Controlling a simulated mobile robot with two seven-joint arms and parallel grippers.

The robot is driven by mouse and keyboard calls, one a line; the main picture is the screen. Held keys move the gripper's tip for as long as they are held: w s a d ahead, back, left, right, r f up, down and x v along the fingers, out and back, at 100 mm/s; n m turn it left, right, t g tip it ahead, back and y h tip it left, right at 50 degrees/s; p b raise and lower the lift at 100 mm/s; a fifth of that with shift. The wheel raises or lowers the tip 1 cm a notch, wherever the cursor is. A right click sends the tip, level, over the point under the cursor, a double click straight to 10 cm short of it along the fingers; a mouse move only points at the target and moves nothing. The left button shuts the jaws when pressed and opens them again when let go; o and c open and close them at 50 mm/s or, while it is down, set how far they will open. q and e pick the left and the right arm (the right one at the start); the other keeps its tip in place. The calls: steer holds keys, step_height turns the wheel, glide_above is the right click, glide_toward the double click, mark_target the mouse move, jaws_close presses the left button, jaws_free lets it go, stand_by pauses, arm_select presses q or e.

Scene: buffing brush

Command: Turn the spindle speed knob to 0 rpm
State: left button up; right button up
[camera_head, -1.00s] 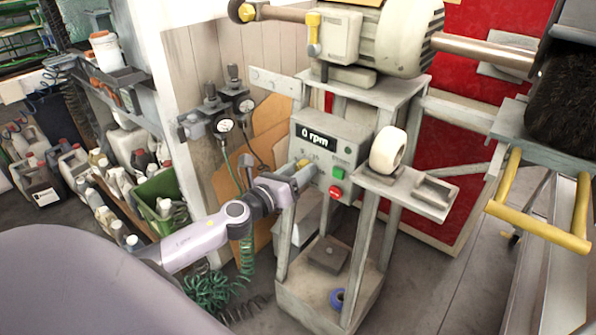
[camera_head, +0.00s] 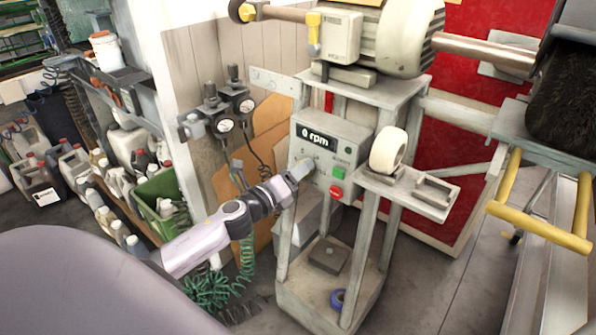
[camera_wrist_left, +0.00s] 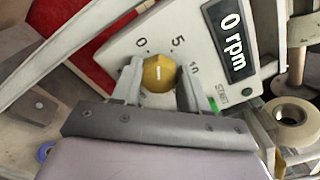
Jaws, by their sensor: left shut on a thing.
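The spindle speed knob (camera_wrist_left: 159,74) is a yellow faceted dial on the grey control box (camera_head: 345,145). In the left wrist view its panel carries the marks 0, 5 and 10, and the display (camera_wrist_left: 231,41) reads 0 rpm. The same display (camera_head: 317,139) shows in the head view. My left gripper (camera_wrist_left: 160,85) has its two fingers on either side of the knob and is shut on it. In the head view my left gripper (camera_head: 302,170) reaches the panel from the left and hides the knob. My right gripper is not in view.
A green START button (camera_head: 338,173) and a red button (camera_head: 335,192) sit close right of the gripper. A white roll (camera_head: 388,151) stands on the shelf (camera_head: 410,190). Gauges (camera_head: 226,125) with hoses hang to the left.

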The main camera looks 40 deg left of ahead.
arm_select(q)
steer(key=n+p, duration=0.1)
steer(key=n, duration=0.5)
steer(key=shift+f, duration=0.1)
stand_by(0.6)
steer(key=o, duration=1.1)
steer(key=shift+c, duration=0.2)
steer(key=s, duration=0.7)
steer(key=shift+a, duration=0.35)
steer(key=s+d+f+n+g+h+p, duration=0.1)
steer(key=s+d+f+n+g+p, duration=0.2)
steer(key=s+d+f+n+g, duration=0.4)
steer(key=s+d+f+n, duration=0.8)
steer(key=s+n, duration=0.4)
steer(key=shift+d+g, duration=0.15)
steer(key=shift+g, duration=0.15)
